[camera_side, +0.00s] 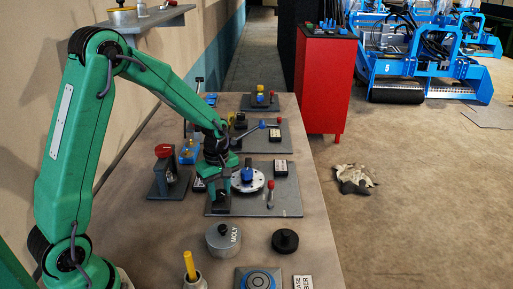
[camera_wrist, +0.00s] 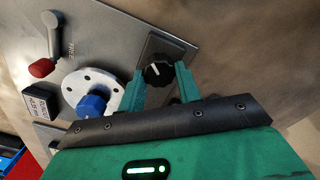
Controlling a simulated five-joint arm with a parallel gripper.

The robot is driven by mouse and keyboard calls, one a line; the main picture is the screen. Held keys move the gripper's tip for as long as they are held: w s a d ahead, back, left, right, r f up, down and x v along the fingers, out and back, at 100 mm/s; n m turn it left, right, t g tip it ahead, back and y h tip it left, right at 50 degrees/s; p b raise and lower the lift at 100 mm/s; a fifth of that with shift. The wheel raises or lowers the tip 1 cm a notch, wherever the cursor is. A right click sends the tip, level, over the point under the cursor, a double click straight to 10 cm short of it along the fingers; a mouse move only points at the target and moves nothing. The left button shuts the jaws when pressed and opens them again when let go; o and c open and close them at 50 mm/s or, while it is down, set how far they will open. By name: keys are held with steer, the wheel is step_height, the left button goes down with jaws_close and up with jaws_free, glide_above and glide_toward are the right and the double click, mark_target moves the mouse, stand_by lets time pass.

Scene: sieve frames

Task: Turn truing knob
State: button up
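A black round knob (camera_wrist: 157,73) with a white pointer line sits on a dark square plate (camera_wrist: 160,46) in the wrist view. I take it as the truing knob; I read no label on it. My gripper (camera_wrist: 161,75) has its two green fingers apart, one on each side of the knob. The fingertips are at or very near its edge; I cannot tell whether they touch it. In the side view, my gripper (camera_side: 222,205) points down over the left part of a grey panel (camera_side: 285,199) and hides the knob.
A white disc (camera_wrist: 76,85) with a blue knob (camera_wrist: 92,105) is close to my gripper's left. A red-tipped lever (camera_wrist: 42,67) and a black label block (camera_wrist: 40,101) are farther left. Several other fixtures stand on the bench, including a grey MOLY tin (camera_side: 223,241) in front.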

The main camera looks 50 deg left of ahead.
steer(key=shift+m, duration=0.4)
steer(key=m, duration=0.9)
steer(key=shift+w+d+m, duration=0.1)
steer(key=shift+m, duration=0.3)
steer(key=m, duration=1)
steer(key=shift+d, duration=0.15)
steer(key=o, duration=1)
steer(key=shift+c, duration=0.2)
